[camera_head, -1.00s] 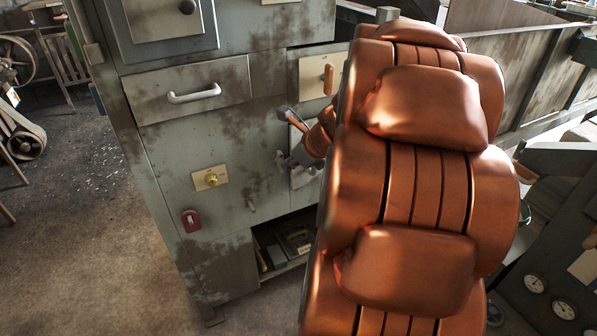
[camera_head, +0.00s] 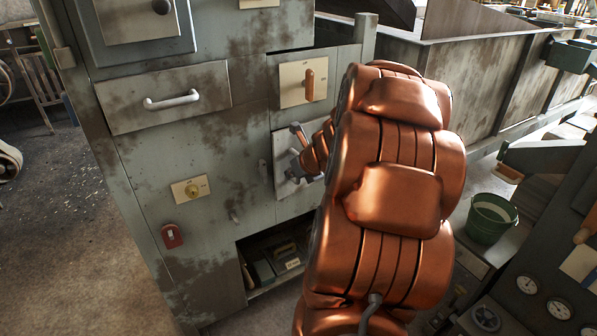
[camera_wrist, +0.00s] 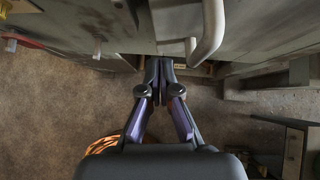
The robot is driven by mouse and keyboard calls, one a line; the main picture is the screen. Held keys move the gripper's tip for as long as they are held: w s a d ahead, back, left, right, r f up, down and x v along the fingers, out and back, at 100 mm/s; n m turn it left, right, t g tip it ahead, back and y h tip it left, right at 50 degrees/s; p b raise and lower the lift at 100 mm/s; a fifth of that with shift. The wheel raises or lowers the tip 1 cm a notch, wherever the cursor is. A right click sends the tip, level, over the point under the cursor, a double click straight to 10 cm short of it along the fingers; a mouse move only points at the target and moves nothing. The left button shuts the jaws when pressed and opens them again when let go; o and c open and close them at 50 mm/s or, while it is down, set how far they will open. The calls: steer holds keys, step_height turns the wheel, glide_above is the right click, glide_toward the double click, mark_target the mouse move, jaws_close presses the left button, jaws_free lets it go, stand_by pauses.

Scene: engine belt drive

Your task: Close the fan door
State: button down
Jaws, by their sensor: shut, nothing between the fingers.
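A light grey panel (camera_head: 285,150) on the front of the grey cabinet, partly hidden by my arm, may be the fan door; I cannot tell for certain, nor whether it stands ajar. My gripper (camera_head: 283,176) is in front of this panel in the head view, small and partly hidden. In the wrist view my gripper (camera_wrist: 160,62) has its fingers together and empty. A pale curved handle (camera_wrist: 212,32) is just beyond and right of the fingertips, apart from them. A pale panel (camera_wrist: 172,18) lies behind the handle.
The cabinet also bears a drawer (camera_head: 200,88) with a white handle, an orange-handled switch (camera_head: 309,85), a yellow knob (camera_head: 193,190) and a red lever (camera_head: 172,236). An open shelf (camera_head: 262,275) is below. A green bucket (camera_head: 490,217) stands at right.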

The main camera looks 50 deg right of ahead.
mark_target(275, 161)
steer(key=shift+w+d+f, duration=0.15)
steer(key=shift+w, duration=0.65)
steer(key=shift+w+d+f, duration=0.15)
steer(key=shift+w+d, duration=0.05)
steer(key=shift+w, duration=0.6)
steer(key=shift+w+d+f, duration=0.15)
steer(key=shift+w, duration=0.65)
steer(key=shift+r, duration=0.1)
steer(key=shift+w+r+p, duration=0.3)
steer(key=shift+w+p, duration=0.3)
steer(key=shift+p, duration=0.4)
steer(key=shift+w+p, duration=0.3)
steer(key=shift+p, duration=0.25)
steer(key=shift+w+d+f+p, duration=0.2)
steer(key=shift+w+p, duration=0.4)
steer(key=shift+p, duration=0.4)
steer(key=shift+a, duration=0.1)
